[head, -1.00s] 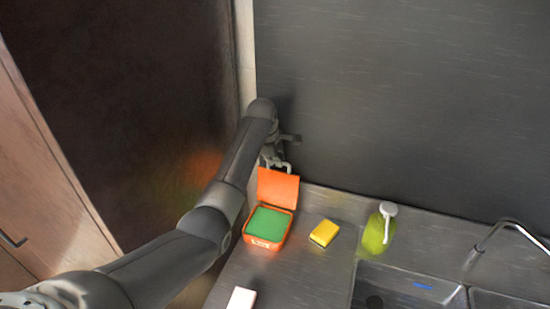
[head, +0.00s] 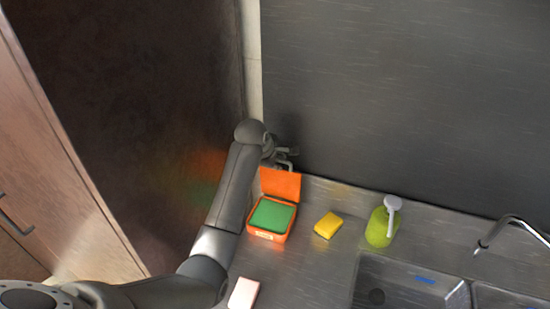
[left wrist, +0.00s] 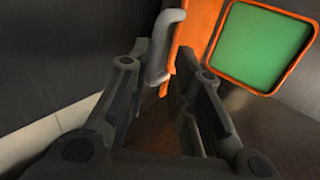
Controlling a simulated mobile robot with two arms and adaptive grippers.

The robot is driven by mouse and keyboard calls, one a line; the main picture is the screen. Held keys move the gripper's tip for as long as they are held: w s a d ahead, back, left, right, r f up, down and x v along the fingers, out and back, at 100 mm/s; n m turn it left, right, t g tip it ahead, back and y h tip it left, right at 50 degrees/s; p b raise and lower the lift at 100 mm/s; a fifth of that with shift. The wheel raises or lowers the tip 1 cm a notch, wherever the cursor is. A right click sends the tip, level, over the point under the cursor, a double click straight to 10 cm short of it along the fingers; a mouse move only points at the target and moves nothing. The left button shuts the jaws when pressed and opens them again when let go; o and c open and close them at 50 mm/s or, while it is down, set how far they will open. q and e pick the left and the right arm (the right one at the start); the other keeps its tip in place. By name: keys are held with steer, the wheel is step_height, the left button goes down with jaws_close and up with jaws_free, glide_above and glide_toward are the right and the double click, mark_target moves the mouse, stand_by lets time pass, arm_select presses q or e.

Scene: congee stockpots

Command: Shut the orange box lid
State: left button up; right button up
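The orange box (head: 267,236) stands on the counter with its orange lid (head: 281,183) raised at the back, and a green filling (head: 272,214) shows inside. In the left wrist view the lid (left wrist: 196,32) is edge-on near the fingertips, with the green filling (left wrist: 258,47) to its right. My left gripper (head: 287,159) is just behind and above the raised lid, its fingers apart. In the left wrist view the gripper (left wrist: 172,55) shows a gap between its fingers; whether a finger touches the lid is unclear. My right gripper is out of view.
A yellow sponge (head: 328,225) and a green bottle with a white pump (head: 378,228) stand right of the box. A pale pink block (head: 243,293) lies in front. The sink (head: 405,285) and tap (head: 515,228) are at right; the dark wall (head: 400,100) is close behind the gripper.

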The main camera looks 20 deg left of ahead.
arm_select(q)
steer(key=shift+o, duration=0.5)
steer(key=shift+w, duration=0.1)
steer(key=v, duration=1.2)
